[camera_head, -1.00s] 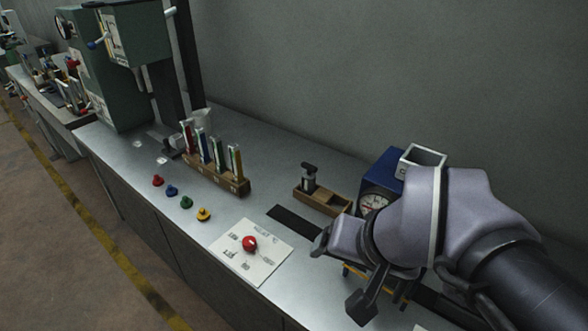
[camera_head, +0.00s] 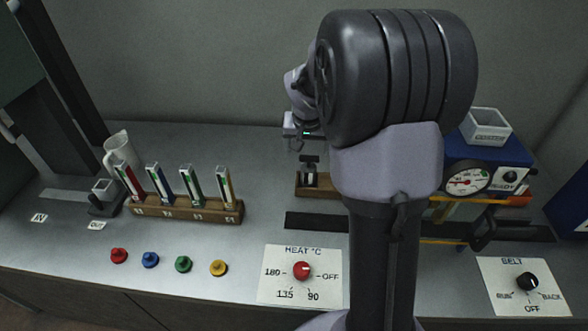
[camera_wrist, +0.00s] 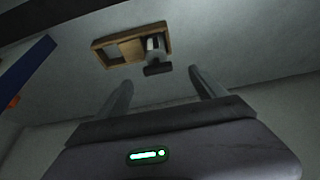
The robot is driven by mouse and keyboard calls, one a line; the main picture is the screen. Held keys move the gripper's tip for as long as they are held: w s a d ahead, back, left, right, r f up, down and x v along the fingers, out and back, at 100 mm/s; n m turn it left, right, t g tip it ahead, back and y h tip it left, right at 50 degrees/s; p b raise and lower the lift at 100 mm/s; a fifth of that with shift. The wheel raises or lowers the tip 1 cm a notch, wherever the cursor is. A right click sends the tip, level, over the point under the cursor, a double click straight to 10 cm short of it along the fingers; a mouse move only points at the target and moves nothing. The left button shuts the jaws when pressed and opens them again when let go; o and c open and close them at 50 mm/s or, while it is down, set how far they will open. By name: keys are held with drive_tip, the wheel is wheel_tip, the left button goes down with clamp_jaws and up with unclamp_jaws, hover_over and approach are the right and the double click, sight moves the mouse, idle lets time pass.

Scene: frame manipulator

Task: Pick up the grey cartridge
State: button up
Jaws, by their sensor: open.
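A small grey piece with a dark, wider top, which I take for the grey cartridge (camera_head: 310,178), stands in a wooden tray (camera_head: 330,192) at the back of the bench. In the wrist view the grey cartridge (camera_wrist: 154,47) is in one end of the wooden tray (camera_wrist: 97,46), beside an empty square compartment. My gripper (camera_head: 300,146) is above and behind it, partly hidden by my own arm. In the wrist view my gripper (camera_wrist: 161,84) is open and empty. The cartridge lies beyond the fingertips, roughly in line with the gap, not touched.
A wooden rack (camera_head: 188,209) with several coloured-strip holders stands left. A blue gauge box (camera_head: 510,152) with a square grey cup (camera_head: 485,126) stands right. Coloured knobs and a heat dial card (camera_head: 301,275) lie in front. A wall is close behind.

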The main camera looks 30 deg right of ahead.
sight(309, 164)
drive_tip(key=b+x, duration=0.1)
drive_tip(key=x, duration=0.6)
drive_tip(key=shift+a+b, duration=0.1)
drive_tip(key=shift+b, duration=0.3)
drive_tip(key=b+x, duration=0.1)
drive_tip(key=x, duration=0.3)
drive_tip(key=b+x, duration=0.1)
drive_tip(key=shift+s+d+f+b, duration=0.15)
drive_tip(key=shift+d+f+b, duration=0.15)
drive_tip(key=shift+d+f, duration=0.1)
drive_tip(key=shift+r, duration=0.2)
drive_tip(key=shift+c, duration=1.3)
clamp_jaws()
